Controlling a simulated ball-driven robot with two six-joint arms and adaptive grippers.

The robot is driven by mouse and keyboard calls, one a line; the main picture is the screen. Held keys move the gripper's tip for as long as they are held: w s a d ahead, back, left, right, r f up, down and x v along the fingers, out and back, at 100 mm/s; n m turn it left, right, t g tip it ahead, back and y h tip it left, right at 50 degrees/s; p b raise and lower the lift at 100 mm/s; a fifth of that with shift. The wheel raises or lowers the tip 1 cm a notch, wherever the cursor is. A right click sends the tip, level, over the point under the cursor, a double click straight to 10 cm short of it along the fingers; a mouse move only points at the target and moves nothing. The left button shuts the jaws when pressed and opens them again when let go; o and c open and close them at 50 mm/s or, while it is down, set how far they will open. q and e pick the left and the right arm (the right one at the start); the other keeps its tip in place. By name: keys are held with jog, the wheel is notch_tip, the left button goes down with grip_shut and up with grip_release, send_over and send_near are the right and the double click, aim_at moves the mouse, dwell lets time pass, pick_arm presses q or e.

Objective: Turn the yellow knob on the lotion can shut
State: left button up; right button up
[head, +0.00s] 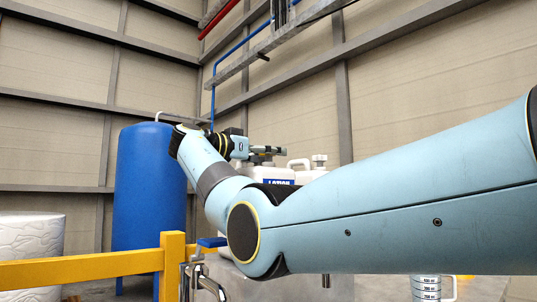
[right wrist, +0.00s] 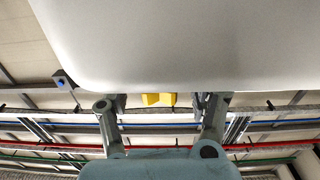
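The white lotion can (head: 279,178) stands behind my right arm in the head view; its dark blue label shows in part and my arm hides the rest. My right gripper (head: 274,151) is at the can's top. In the right wrist view a large white surface, apparently the can, fills the top. The yellow knob (right wrist: 158,99) shows below its edge, between the two spread fingers of the right gripper (right wrist: 160,101). A gap shows on each side of the knob; the fingertips are partly hidden. My left gripper is not in view.
Another white container with a cap (head: 319,163) stands right of the can. A blue tank (head: 148,190) is at the left. A yellow rail (head: 85,268), a tap with a blue lever (head: 212,242) and a measuring jug (head: 425,287) are in front.

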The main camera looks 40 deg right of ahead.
jog(key=shift+a, duration=0.1)
jog(key=a, duration=1.2)
jog(key=shift+s, duration=0.35)
